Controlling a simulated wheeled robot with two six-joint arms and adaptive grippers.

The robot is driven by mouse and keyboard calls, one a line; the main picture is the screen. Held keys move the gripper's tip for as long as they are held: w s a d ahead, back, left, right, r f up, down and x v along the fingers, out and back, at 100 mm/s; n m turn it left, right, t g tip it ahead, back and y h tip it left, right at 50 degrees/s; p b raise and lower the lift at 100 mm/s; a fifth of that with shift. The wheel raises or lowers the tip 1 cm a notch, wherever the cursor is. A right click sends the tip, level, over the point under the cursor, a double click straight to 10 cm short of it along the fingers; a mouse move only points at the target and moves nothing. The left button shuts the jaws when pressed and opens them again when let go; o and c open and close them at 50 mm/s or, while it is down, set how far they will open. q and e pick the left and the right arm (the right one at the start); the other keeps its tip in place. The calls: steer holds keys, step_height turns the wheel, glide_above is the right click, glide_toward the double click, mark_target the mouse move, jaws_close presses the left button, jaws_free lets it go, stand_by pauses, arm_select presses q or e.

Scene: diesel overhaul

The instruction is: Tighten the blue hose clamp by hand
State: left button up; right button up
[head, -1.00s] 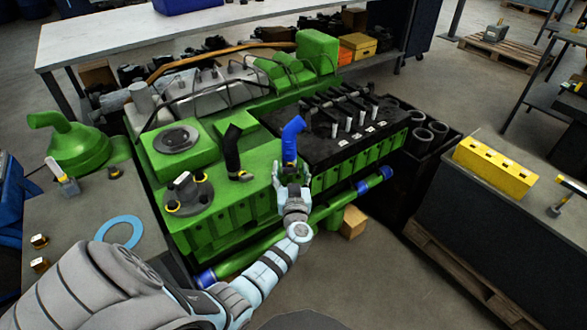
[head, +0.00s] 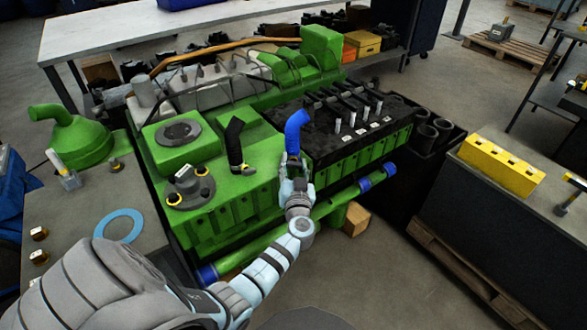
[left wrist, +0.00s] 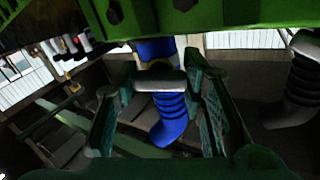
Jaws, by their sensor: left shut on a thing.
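The blue hose (head: 295,130) is a bent pipe standing on the green engine (head: 225,190) beside the black cylinder head. In the left wrist view the same blue hose (left wrist: 172,125) shows ribs, with the silver band of the blue hose clamp (left wrist: 160,83) around it. A bit of yellow shows beside the band. My left gripper (head: 295,172) is at the foot of the blue hose. In the left wrist view its two fingers (left wrist: 165,95) flank the clamp and are shut on it. The exact contact is partly hidden. My right gripper is not in view.
A black hose (head: 233,142) with a yellow-marked clamp stands to the left of the blue one. A green pipe with blue ends runs low along the engine front. A bench with a blue ring (head: 119,226) is at left; a yellow block (head: 501,166) lies at right.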

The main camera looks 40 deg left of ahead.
arm_select(q)
steer(key=shift+f+m+b, duration=0.1)
steer(key=shift+m+b, duration=0.45)
steer(key=shift+m, duration=0.65)
steer(key=shift+m+b, duration=0.3)
steer(key=shift+m, duration=0.7)
steer(key=o, duration=1.2)
steer(key=v, duration=1.2)
steer(key=shift+d, duration=0.1)
